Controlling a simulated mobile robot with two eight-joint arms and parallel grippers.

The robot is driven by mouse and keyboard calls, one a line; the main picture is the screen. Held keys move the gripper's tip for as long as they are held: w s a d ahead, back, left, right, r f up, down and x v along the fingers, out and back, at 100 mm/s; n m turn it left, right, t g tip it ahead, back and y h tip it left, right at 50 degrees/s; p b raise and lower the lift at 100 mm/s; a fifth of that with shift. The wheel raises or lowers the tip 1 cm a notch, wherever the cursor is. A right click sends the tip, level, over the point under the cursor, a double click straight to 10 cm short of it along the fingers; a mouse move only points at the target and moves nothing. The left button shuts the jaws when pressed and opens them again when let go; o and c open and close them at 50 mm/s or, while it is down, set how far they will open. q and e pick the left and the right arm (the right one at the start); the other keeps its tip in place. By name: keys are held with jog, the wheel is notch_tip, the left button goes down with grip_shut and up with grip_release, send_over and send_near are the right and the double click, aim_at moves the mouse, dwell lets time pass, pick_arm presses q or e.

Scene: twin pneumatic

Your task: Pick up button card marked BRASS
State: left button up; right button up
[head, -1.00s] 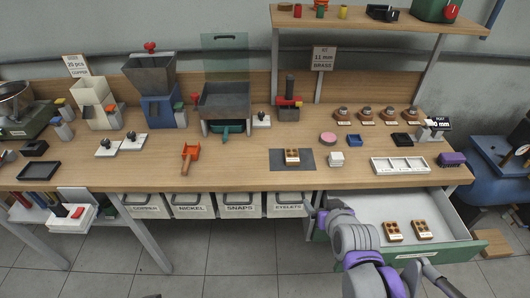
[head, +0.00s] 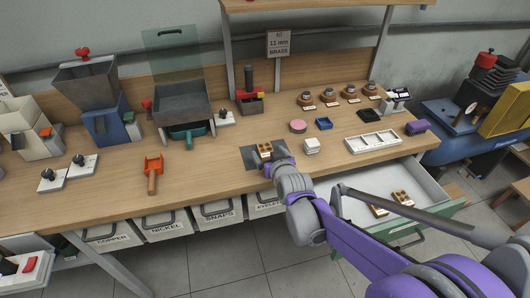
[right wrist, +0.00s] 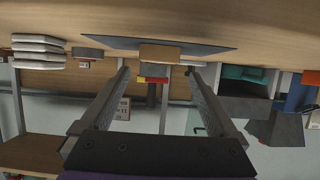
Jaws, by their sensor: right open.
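A brown button card (head: 264,149) with pale buttons lies on a dark mat (head: 249,155) on the bench. Its marking is too small to read. My right gripper (head: 273,165) is at the card's near side, partly hidden behind its own wrist. In the right wrist view, upside down, the open fingers (right wrist: 160,74) stand apart, with the card (right wrist: 160,54) centred just beyond their tips, on the mat (right wrist: 215,47). Two similar cards, one (head: 378,209) and another (head: 402,198), lie in the open drawer; their markings cannot be read. My left gripper is out of view.
A white compartment tray (head: 373,142) is further right. An orange scoop (head: 153,172) lies left. The open drawer (head: 425,182) juts out below my right arm.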

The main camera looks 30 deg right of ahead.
aim_at(265, 147)
jog(key=x, duration=0.5)
jog(key=shift+w+d+f+b, duration=0.1)
jog(key=shift+d+f+b, duration=0.1)
jog(key=shift+b, duration=0.1)
grip_shut()
